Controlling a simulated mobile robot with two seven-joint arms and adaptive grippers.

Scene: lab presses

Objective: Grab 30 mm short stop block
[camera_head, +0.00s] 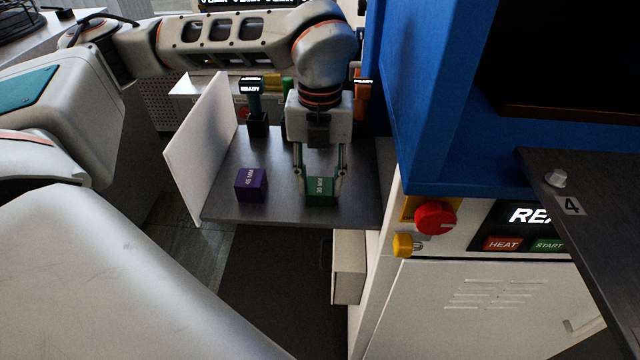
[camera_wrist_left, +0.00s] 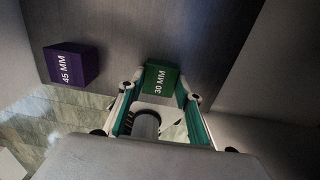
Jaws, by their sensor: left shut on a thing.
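The green block marked 30 MM (camera_head: 320,190) stands on the dark grey shelf (camera_head: 285,208) near its front edge. My left gripper (camera_head: 320,182) comes down from above and is shut on this block, with one finger on each side. In the left wrist view the green block (camera_wrist_left: 160,79) sits between the fingertips of my left gripper (camera_wrist_left: 160,88). A purple block marked 45 MM (camera_head: 251,184) stands to the left on the same shelf, apart from the gripper; it also shows in the left wrist view (camera_wrist_left: 70,64). My right gripper is not in view.
A white panel (camera_head: 200,150) bounds the shelf's left side. A blue press frame (camera_head: 425,110) stands close on the right, above a control panel with a red knob (camera_head: 435,218). Dark posts with READY labels (camera_head: 251,87) stand behind. Bare shelf lies between the blocks.

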